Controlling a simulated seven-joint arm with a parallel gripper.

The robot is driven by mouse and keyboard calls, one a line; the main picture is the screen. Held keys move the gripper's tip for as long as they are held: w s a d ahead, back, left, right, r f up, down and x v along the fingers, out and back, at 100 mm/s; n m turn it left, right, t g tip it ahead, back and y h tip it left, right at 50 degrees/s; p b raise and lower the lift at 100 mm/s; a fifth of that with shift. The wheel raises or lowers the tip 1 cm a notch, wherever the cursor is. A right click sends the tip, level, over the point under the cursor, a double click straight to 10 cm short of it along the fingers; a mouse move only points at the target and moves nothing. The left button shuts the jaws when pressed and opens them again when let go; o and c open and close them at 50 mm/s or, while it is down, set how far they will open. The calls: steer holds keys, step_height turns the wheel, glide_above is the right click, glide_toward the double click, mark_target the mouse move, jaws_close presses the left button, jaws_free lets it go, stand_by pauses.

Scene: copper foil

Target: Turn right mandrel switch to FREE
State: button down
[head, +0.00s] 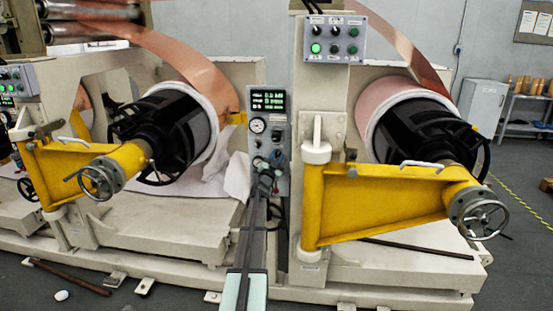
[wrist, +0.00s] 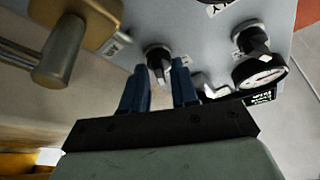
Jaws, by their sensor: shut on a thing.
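A grey control panel (head: 283,170) stands at the centre of the head view, between the two machine bays. My gripper (head: 268,170) is at its lower part and hides some of its controls. In the wrist view, my gripper's blue fingers (wrist: 160,82) are shut on a black switch knob (wrist: 157,58), one finger on either side. A second black switch (wrist: 251,39) is to its right. The labels beside the switches are too small or cut off to read, so I cannot tell which one is the right mandrel switch or its setting.
The panel has a round gauge (head: 257,126) and a green-lit display (head: 268,100). In the wrist view, a brass-coloured lever (wrist: 62,50) is left of my fingers. Yellow arms with handwheels (head: 483,214) flank the panel. An upper button box (head: 334,38) is above right.

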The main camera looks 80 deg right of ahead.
stand_by(0.4)
steer(key=c, duration=1.2)
jaws_free()
steer(key=shift+a, duration=0.2)
steer(key=v, duration=1.3)
steer(key=shift+a+f, duration=0.1)
steer(key=shift+a, duration=0.1)
